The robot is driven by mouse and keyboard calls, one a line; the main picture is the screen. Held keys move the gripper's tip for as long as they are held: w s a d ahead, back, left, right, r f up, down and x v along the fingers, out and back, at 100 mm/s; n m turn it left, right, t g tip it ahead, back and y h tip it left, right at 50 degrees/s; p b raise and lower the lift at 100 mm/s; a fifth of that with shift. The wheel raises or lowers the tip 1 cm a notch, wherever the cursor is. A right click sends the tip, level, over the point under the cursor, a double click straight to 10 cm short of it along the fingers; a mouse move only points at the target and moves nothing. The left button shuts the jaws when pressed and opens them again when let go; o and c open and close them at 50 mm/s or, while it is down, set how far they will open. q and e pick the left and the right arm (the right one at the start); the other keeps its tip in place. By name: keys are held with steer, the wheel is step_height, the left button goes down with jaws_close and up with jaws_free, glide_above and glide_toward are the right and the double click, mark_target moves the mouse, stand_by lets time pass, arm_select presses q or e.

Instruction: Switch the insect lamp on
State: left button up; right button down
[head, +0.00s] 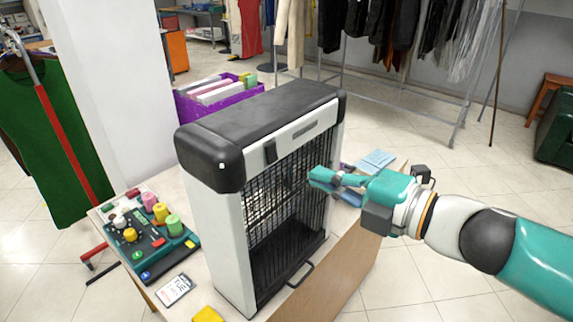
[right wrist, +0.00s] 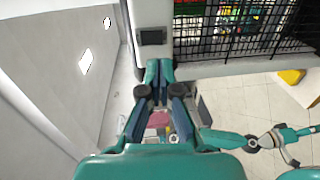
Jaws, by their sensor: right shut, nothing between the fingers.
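The insect lamp (head: 222,222) is a tall white box with a black top and a dark wire grille, upright on a table. No glow shows behind the grille. A dark rectangular switch (head: 270,152) sits on the white front frame, above the grille's left part; it also shows in the right wrist view (right wrist: 151,37). My right gripper (head: 318,178) is shut and empty, in front of the grille, right of and below the switch in the head view. In the right wrist view its fingertips (right wrist: 159,66) point toward the switch, apparently with a gap.
A purple crate (head: 195,108) stands behind. Another teal arm (right wrist: 285,140), apparently my left, shows in the wrist view.

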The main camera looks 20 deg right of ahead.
mark_target(275, 161)
steer(key=b+x, duration=0.1)
steer(key=x, duration=0.5)
steer(key=shift+w+a+f, duration=0.15)
steer(key=shift+w+f, duration=0.05)
arm_select(q)
steer(key=shift+f, duration=0.85)
arm_select(e)
steer(key=shift+w+a, duration=0.3)
steer(key=shift+w, duration=0.3)
steer(key=shift+w+a+f+b, duration=0.2)
steer(key=shift+f+b, duration=0.15)
steer(key=shift+b, duration=0.65)
arm_select(q)
steer(key=shift+x, duration=0.75)
arm_select(e)
steer(key=shift+d+r, duration=0.25)
steer(key=shift+r, duration=0.05)
steer(key=shift+s, duration=0.15)
